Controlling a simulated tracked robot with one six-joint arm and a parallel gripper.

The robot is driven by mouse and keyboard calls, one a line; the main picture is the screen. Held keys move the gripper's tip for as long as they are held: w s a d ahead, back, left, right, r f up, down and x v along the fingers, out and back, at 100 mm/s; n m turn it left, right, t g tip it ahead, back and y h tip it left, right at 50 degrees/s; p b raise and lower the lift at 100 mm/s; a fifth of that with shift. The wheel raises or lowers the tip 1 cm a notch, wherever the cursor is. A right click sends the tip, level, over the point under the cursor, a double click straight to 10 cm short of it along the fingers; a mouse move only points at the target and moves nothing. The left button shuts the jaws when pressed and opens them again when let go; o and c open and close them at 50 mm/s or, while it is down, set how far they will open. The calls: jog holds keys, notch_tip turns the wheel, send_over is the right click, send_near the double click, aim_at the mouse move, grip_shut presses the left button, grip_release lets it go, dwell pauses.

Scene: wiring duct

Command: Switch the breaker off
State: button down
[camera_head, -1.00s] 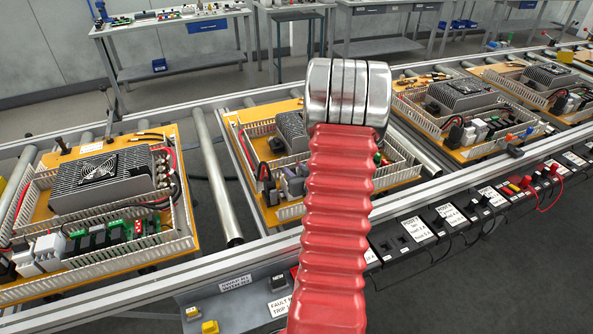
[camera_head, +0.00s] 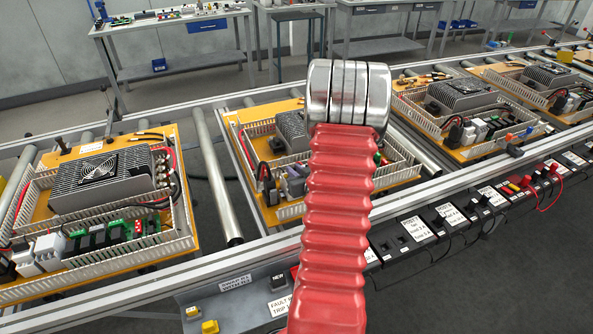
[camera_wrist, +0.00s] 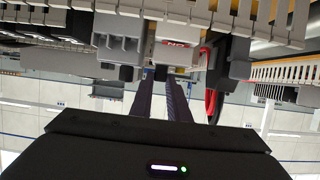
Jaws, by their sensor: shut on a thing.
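The breaker is a pale block (camera_wrist: 180,40) in the wrist view, with a red label whose "ON" lettering appears upside down. A small dark toggle (camera_wrist: 160,73) shows at its lower left. My gripper (camera_wrist: 163,80) reaches the breaker's face with two dark fingers shut at the toggle. The fingertips partly hide the toggle, so its exact position is hard to tell. In the head view, my red sleeved arm covers the gripper and most of the breaker area.
In the wrist view, a grey terminal block (camera_wrist: 118,45) sits left of the breaker and red wires (camera_wrist: 211,95) hang right. Slotted duct walls (camera_wrist: 270,35) run close by. In the head view, a panel with a finned fan unit (camera_head: 105,180) stands left on the roller conveyor (camera_head: 215,180).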

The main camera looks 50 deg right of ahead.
jog(key=shift+s+f+t, duration=0.15)
jog(key=shift+t, duration=0.15)
jog(key=shift+s+a+f+t+h, duration=0.1)
jog(key=shift+s+t+h, duration=0.1)
jog(key=shift+t+h, duration=0.4)
jog(key=shift+s+a+f+t+h, duration=0.15)
jog(key=shift+t+h, duration=0.25)
jog(key=shift+t, duration=0.4)
jog(key=shift+s+d+r, duration=0.1)
jog(key=c, duration=1.7)
grip_release()
jog(key=v, duration=1.4)
jog(key=shift+f, duration=0.25)
